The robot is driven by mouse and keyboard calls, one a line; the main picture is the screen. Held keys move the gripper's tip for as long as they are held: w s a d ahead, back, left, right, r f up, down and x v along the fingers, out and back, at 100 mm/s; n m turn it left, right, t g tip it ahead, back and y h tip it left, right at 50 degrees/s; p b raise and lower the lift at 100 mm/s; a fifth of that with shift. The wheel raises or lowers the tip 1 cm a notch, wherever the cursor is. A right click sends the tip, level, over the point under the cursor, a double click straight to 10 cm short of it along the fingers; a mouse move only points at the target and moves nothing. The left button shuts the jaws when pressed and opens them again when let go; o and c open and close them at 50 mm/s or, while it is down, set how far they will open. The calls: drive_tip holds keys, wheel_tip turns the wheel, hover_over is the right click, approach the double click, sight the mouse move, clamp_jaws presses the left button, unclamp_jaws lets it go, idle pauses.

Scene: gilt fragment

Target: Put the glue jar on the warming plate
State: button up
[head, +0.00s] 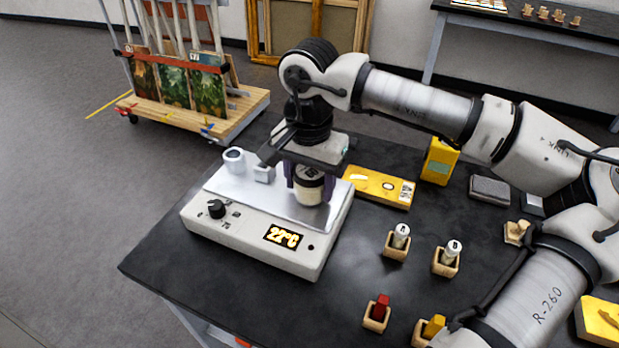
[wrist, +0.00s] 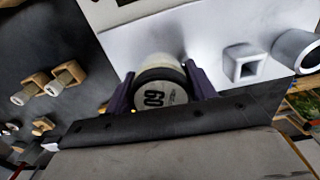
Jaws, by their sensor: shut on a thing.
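The glue jar (head: 309,187) is a pale jar with a dark band and a marked lid. My gripper (head: 307,182) points down and is shut on it. The warming plate (head: 240,233) is a white box with a silver top, a black knob and a display reading 22°C. The jar is over the right part of the silver top, upright. I cannot tell whether its base touches the plate.
A grey ring (head: 234,160) and a small square block (head: 264,173) stand on the plate's back left. A yellow level (head: 380,187) lies behind right, near a yellow box (head: 440,160). Small wooden holders (head: 396,246) with vials stand to the right.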

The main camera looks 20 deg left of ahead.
sight(310, 171)
drive_tip(key=shift+f, duration=0.2)
drive_tip(key=o, duration=1.1)
drive_tip(key=shift+r, duration=0.1)
wheel_tip(310, 171, up, 12)
drive_tip(key=shift+r+b, duration=0.15)
drive_tip(key=shift+b, duration=0.2)
